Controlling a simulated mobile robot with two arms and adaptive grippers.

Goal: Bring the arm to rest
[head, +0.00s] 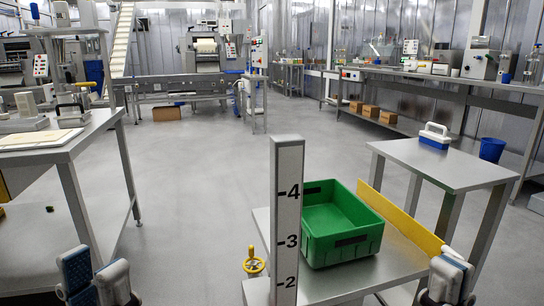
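My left gripper (95,280) shows at the bottom left edge, beside the left steel table. Its two blue-and-grey fingers stand a little apart with nothing visible between them. My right gripper (446,280) shows at the bottom right, just right of the steel cart top. Its fingers overlap in this view, so I cannot tell how far apart they are. I see no object held in it. Both gripper bases and most of both arms are cut off by the lower edge.
A green crate (342,246) sits on a steel cart (385,270), with a yellow strip (400,215) along its side. A numbered post (287,220) stands in front. The left table (75,140) and right table (440,171) flank open grey floor (200,190).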

